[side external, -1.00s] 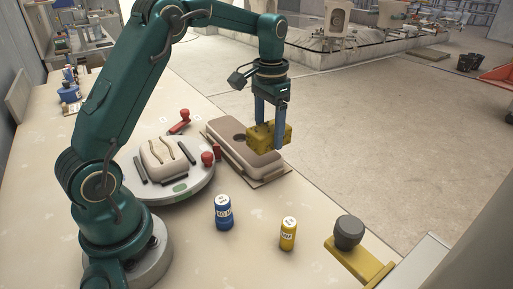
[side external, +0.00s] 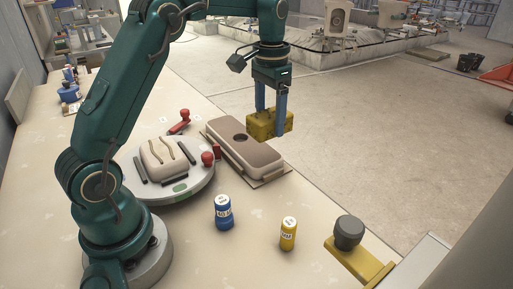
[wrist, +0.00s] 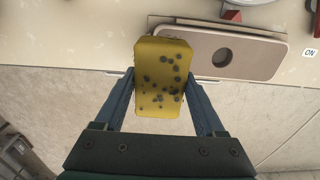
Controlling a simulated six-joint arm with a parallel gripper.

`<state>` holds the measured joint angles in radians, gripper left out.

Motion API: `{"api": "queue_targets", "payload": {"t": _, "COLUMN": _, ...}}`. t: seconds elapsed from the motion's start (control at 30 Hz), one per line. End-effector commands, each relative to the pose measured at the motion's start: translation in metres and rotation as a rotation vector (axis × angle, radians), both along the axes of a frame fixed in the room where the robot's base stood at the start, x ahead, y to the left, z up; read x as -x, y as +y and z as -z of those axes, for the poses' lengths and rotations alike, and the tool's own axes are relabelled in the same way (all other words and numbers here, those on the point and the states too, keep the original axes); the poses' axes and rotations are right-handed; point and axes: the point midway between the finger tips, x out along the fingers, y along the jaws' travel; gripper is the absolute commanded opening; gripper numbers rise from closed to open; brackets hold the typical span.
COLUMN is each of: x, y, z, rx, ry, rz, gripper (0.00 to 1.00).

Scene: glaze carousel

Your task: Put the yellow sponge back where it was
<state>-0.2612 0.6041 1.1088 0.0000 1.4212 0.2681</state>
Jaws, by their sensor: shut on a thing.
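The yellow sponge (side external: 268,124), a block with dark spots, is held in my gripper (side external: 272,118). In the wrist view the sponge (wrist: 162,78) sits between the two fingers of my gripper (wrist: 163,100), which touch its sides. In the side view it hangs in the air over the far right edge of a long beige block (side external: 262,168) with a brown top and a round dark hole. The wrist view shows the block (wrist: 262,57) beyond the sponge, partly covered by it.
A round turntable (side external: 203,185) with a beige moulded piece (side external: 163,158) stands left of the block. A blue can (side external: 223,213) and a yellow can (side external: 288,234) stand in front. A dark knob (side external: 348,232) on a yellow base is at the lower right.

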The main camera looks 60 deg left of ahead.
Motion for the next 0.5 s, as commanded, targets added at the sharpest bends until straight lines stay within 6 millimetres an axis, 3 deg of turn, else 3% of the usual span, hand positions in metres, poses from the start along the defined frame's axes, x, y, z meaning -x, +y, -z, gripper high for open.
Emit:
{"api": "queue_targets", "payload": {"t": 0.17, "x": 0.01, "y": 0.0, "z": 0.01, "rx": 0.003, "ry": 0.011, "rz": 0.024, "gripper": 0.2}}
{"api": "queue_targets", "payload": {"t": 0.5, "x": 0.056, "y": 0.008, "z": 0.015, "rx": 0.006, "ry": 0.017, "rz": 0.019, "gripper": 0.2}}
